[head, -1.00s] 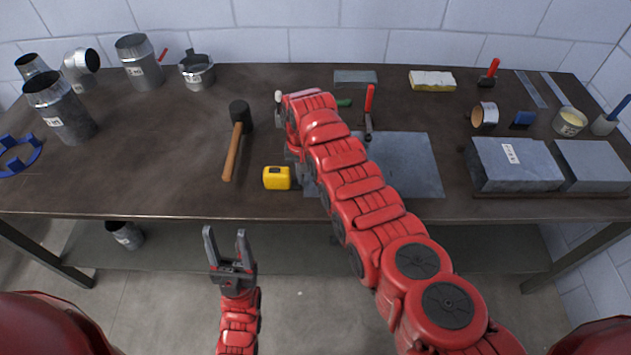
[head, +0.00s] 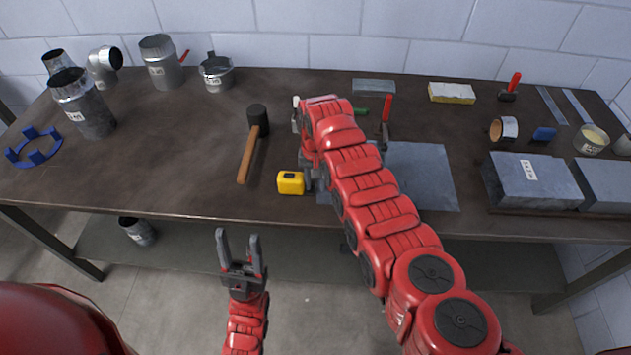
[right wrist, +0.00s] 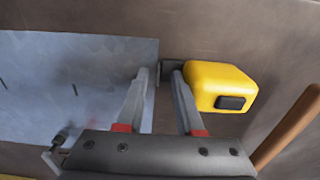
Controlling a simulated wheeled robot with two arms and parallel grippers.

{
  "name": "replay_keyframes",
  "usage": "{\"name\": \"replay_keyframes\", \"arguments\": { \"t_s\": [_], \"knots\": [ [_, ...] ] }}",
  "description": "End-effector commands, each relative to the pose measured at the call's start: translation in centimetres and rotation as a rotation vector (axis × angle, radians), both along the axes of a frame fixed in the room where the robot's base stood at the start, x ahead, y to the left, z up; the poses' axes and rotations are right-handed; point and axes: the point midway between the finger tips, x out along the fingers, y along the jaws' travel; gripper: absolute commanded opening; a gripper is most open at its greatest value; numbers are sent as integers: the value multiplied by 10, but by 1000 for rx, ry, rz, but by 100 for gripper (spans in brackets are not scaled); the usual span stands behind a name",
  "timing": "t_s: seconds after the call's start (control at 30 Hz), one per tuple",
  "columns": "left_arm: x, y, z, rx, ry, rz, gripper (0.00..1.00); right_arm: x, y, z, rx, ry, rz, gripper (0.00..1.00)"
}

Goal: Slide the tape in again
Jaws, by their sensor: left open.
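The yellow tape measure (head: 290,182) lies near the front edge of the bench, just left of my right wrist. In the right wrist view the yellow case (right wrist: 218,87) is beside the right-hand finger of my right gripper (right wrist: 160,73); whether they touch I cannot tell. The two fingers are apart. A short dark strip (right wrist: 165,66) shows at the fingertips, between the case and the sheet metal (right wrist: 75,85); whether it is the tape's end is unclear. My right fingers are mostly hidden in the head view. My left gripper (head: 238,240) is open and empty in front of the bench.
A mallet (head: 252,145) lies left of the tape measure. The flat sheet (head: 422,175) lies right of it, partly under my arm. Red-handled tools and a green-handled one are behind. Duct pieces (head: 90,105) stand at the left, heavy blocks (head: 530,182) at the right.

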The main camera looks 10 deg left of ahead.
Motion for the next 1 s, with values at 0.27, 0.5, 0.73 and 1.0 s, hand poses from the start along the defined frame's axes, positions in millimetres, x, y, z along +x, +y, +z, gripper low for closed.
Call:
{"name": "replay_keyframes", "arguments": {
  "t_s": [0.27, 0.5, 0.73, 1.0],
  "knots": [
    [0, 0, -4, 0, 0, 0, 55, 1, 1, 11, 2, -2, 2, 39],
    [0, 0, -22, 0, 0, 0, 55, 3, 1, 61, 4, -11, 0, 39],
    [0, 0, -19, 0, -1, 0, 55, 1, -2, 126, 0, -2, 0, 39],
    [0, 0, -27, 0, 0, 0, 55, 1, 0, 163, 0, -4, 0, 39]
  ]
}}
